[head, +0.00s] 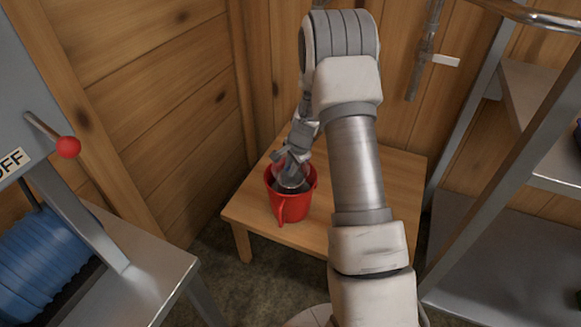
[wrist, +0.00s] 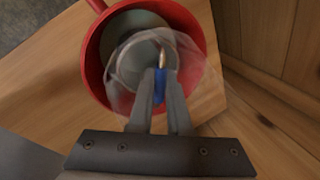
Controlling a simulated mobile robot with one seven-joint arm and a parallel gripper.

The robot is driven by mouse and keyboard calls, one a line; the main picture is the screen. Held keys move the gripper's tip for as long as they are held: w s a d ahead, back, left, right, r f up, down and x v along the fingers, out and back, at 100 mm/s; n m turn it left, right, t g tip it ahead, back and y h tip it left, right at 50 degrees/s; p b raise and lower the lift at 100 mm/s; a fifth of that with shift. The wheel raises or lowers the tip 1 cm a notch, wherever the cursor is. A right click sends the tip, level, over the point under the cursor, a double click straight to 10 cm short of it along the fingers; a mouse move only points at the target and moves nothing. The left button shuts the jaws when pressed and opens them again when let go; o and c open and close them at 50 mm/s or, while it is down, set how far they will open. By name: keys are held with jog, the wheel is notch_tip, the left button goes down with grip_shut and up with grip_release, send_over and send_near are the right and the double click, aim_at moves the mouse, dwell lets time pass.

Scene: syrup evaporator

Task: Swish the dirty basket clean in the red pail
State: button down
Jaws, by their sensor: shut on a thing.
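The red pail (head: 289,207) stands on a low wooden table in the head view. It also shows in the wrist view (wrist: 95,62), with greyish contents inside. My gripper (head: 290,160) is over the pail's mouth, pointing down. In the wrist view my gripper (wrist: 161,85) is shut on a blue piece of the basket, which looks like its handle. The basket (wrist: 140,65) is a round, see-through mesh shape at the pail's mouth, overlapping the rim in view. In the head view the basket (head: 291,181) is partly inside the pail. Any dirt on it is too small to tell.
The wooden table (head: 385,175) has free room right of the pail. Wood walls close in behind and left. A metal shelf (head: 545,100) stands at right. At left are a metal bench (head: 140,285), a blue ribbed coil (head: 40,255) and a red-knobbed lever (head: 68,147).

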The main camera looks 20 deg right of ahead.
jog(key=shift+f+b, duration=0.95)
jog(key=shift+f, duration=0.5)
notch_tip(320, 180, up, 18)
jog(key=p, duration=1.4)
jog(key=shift+r, duration=0.25)
